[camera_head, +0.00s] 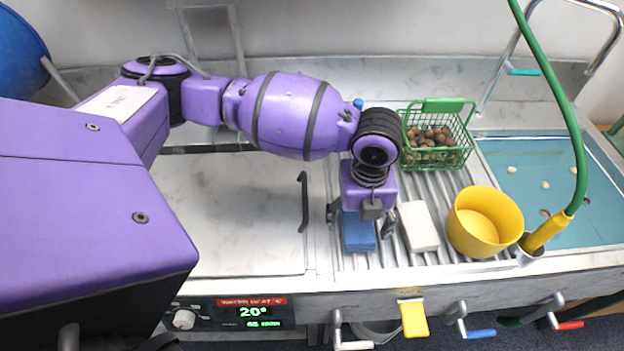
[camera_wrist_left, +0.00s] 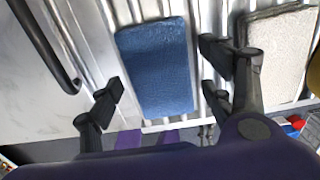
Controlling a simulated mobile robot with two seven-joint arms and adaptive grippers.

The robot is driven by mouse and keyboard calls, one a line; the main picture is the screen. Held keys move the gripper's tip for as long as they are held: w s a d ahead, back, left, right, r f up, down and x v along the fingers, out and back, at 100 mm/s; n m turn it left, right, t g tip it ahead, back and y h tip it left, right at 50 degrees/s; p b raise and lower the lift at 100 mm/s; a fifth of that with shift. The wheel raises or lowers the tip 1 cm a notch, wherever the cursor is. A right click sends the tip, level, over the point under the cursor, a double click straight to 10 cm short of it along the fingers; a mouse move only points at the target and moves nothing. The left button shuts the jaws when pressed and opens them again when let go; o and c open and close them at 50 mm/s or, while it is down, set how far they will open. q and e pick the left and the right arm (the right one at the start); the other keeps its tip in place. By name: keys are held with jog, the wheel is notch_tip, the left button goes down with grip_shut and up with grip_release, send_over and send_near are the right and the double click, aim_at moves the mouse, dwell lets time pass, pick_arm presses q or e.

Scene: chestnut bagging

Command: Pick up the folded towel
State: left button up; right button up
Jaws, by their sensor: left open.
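A blue folded towel (camera_head: 358,232) lies flat on the ribbed metal drainboard, its far part hidden by my left gripper in the head view. In the left wrist view the blue towel (camera_wrist_left: 157,65) shows a rough, cloth-like surface. My left gripper (camera_head: 362,218) is above it and open, with a finger on either side of the towel. In the left wrist view the fingertips of my left gripper (camera_wrist_left: 162,88) stand apart from its long edges, with nothing held. I cannot tell the exact height. My right gripper is not in view.
A white block (camera_head: 419,226) lies just right of the blue towel, close to one finger. A yellow pot (camera_head: 480,222) stands further right. A green basket (camera_head: 436,138) of brown chestnuts is behind. A dark curved handle (camera_head: 303,202) rises on the left. A green hose (camera_head: 573,110) hangs at right.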

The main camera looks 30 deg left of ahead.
pick_arm(q)
jog(key=shift+w+r, duration=0.1)
jog(key=shift+r, duration=0.05)
jog(key=c, duration=1.3)
